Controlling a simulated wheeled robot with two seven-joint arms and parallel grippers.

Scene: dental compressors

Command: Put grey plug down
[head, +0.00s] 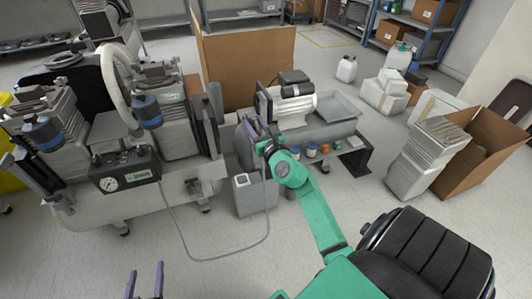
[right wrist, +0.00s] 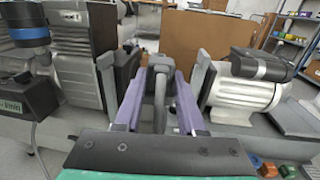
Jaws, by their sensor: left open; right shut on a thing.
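My right gripper (head: 257,132) has purple fingers and is shut on the grey plug. The plug (right wrist: 160,66) shows between the fingers in the right wrist view, with a grey hose (right wrist: 159,105) running back from it toward the camera. In the head view the hose (head: 266,215) hangs below the right gripper, loops low and runs left to the gauge box (head: 125,171). The plug itself is mostly hidden by the gripper there. My left gripper (head: 145,281) is open and empty at the bottom edge, well apart from the plug.
A large compressor unit (head: 110,207) stands on the left. A smaller compressor with a white motor (head: 293,107) and grey tank is beside the right gripper. A grey box (head: 255,198) stands below it. Cardboard boxes (head: 485,150) are at right. Floor in front is clear.

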